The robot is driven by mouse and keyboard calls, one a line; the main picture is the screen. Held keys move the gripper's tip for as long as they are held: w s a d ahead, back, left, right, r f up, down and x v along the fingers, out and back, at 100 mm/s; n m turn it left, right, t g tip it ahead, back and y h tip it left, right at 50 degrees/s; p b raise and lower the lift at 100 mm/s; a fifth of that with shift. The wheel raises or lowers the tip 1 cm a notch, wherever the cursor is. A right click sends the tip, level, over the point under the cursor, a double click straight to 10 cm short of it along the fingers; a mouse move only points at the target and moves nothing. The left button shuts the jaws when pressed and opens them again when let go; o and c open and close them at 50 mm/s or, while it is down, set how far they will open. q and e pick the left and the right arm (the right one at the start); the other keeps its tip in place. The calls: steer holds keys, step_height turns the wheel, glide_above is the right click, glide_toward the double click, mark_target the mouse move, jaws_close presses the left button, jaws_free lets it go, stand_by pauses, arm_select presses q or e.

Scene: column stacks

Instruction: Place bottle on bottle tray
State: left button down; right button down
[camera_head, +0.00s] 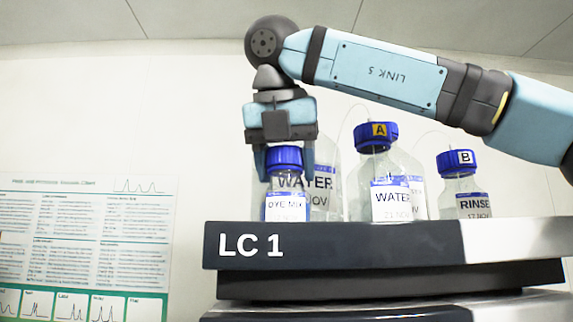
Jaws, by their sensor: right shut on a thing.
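A small clear bottle with a blue cap and a label reading "DYE MIX" (286,208) is upright at the left front end of the bottle tray (340,245), the dark-edged top marked "LC 1". My right gripper (284,160) comes down from above and is shut on this bottle around its cap and neck. The bottle's base is hidden by the tray's front edge, so I cannot tell whether it touches the tray. My left gripper is not in view.
A "WATER" bottle with cap A (378,170) and a "RINSE" bottle with cap B (462,185) stand to the right on the tray. Another "WATER" bottle (323,185) is close behind the held one. Thin tubes rise from the caps. A printed chart (85,240) hangs on the left wall.

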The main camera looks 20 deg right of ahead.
steer(key=shift+c, duration=1.7)
jaws_free()
steer(key=v, duration=1.2)
